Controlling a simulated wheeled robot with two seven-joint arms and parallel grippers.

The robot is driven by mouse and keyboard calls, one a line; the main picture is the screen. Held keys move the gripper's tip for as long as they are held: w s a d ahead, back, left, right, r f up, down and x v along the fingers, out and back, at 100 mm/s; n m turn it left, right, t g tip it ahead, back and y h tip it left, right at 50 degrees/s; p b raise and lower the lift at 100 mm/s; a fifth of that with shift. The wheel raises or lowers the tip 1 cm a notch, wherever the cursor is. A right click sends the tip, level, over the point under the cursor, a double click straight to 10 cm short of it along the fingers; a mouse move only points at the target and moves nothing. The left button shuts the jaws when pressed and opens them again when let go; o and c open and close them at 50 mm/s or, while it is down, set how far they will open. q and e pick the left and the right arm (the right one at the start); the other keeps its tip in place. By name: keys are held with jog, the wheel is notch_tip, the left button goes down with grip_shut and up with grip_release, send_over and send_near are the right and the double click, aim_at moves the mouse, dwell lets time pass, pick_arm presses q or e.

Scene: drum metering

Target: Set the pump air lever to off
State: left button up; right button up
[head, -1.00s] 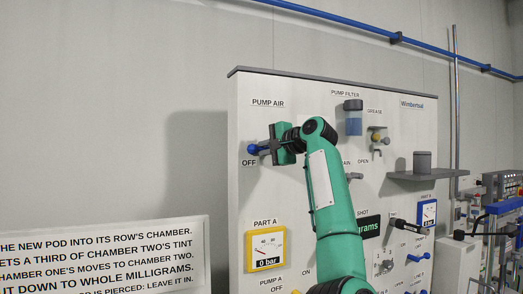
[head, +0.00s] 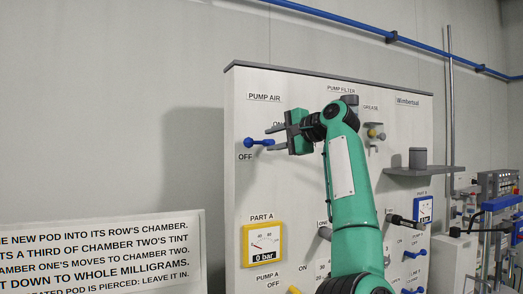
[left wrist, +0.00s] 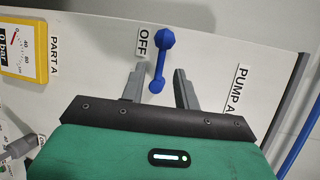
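The blue pump air lever (head: 257,143) is on the white panel under the PUMP AIR label, its knob pointing left beside the OFF label. My left gripper (head: 274,138) is just to the right of the lever, its grey fingers apart. In the left wrist view the lever (left wrist: 160,62) lies in the gap between the two open fingers (left wrist: 158,88), its knob beyond their tips and beside OFF. The fingers appear apart from it. My right gripper is not in view.
The PART A gauge (head: 264,244) reads 0 bar below the lever. A grey shelf (head: 424,170) and the grease valve (head: 375,133) are on the panel's right. A text sign (head: 100,255) stands at lower left.

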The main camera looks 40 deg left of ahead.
pick_arm(q)
jog(key=d+r+b, duration=0.1)
jog(key=d, duration=0.6)
jog(key=shift+d+r, duration=0.15)
jog(key=shift+r, duration=0.05)
